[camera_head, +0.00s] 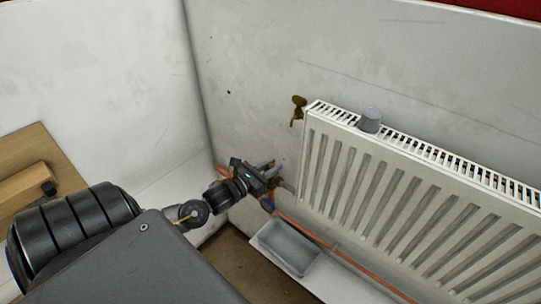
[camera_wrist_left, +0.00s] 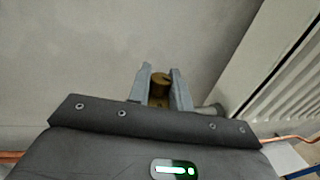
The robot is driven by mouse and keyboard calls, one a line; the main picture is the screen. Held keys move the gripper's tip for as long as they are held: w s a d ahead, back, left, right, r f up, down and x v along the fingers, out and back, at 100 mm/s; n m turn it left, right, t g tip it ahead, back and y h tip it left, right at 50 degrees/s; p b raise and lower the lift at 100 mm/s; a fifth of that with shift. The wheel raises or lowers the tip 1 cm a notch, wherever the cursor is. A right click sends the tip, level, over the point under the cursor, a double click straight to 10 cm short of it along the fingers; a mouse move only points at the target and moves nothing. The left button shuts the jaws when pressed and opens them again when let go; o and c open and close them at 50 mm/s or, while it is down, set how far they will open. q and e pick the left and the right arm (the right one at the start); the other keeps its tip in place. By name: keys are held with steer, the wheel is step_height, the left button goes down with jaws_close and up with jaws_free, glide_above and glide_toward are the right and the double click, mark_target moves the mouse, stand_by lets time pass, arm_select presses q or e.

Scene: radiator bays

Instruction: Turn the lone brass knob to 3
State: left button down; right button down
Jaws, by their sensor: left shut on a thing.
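In the left wrist view a brass knob (camera_wrist_left: 160,78) sits between the two grey fingers of my left gripper (camera_wrist_left: 160,88), which is shut on it. In the head view my left gripper (camera_head: 267,169) is at the lower left end of the white radiator (camera_head: 390,190), close to the wall; its jaws hide the knob there. No number or mark on the knob can be read. My right gripper is in neither view.
A brass fitting (camera_head: 298,108) shows by the radiator's upper left corner. A grey cup (camera_head: 371,119) stands on the radiator. A grey tray (camera_head: 288,246) lies below, near a copper pipe (camera_head: 310,236). A wooden piece (camera_head: 32,183) is at the left.

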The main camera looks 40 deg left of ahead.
arm_select(q)
steer(key=shift+d+r+n+y+p, duration=0.1)
steer(key=shift+r+n+y+p, duration=0.2)
steer(key=shift+n+y, duration=0.45)
steer(key=n+g+y+p, duration=0.1)
steer(key=n+y+p, duration=0.2)
steer(key=y+p, duration=0.1)
steer(key=n+g+y+p, duration=0.1)
steer(key=n+y+p, duration=0.2)
steer(key=y+p, duration=0.2)
steer(key=shift+w+y, duration=0.1)
steer(key=shift+y, duration=0.55)
steer(key=shift+f+n+g+y+p, duration=0.1)
steer(key=shift+n+g+y+p, duration=0.7)
steer(key=shift+n+y+p, duration=0.25)
steer(key=shift+f+g+y+p, duration=0.1)
steer(key=shift+g+y+p, duration=0.2)
steer(key=shift+y+p, duration=0.1)
steer(key=shift+n, duration=0.3)
steer(key=c, duration=1.3)
jaws_free()
steer(key=shift+f, duration=0.1)
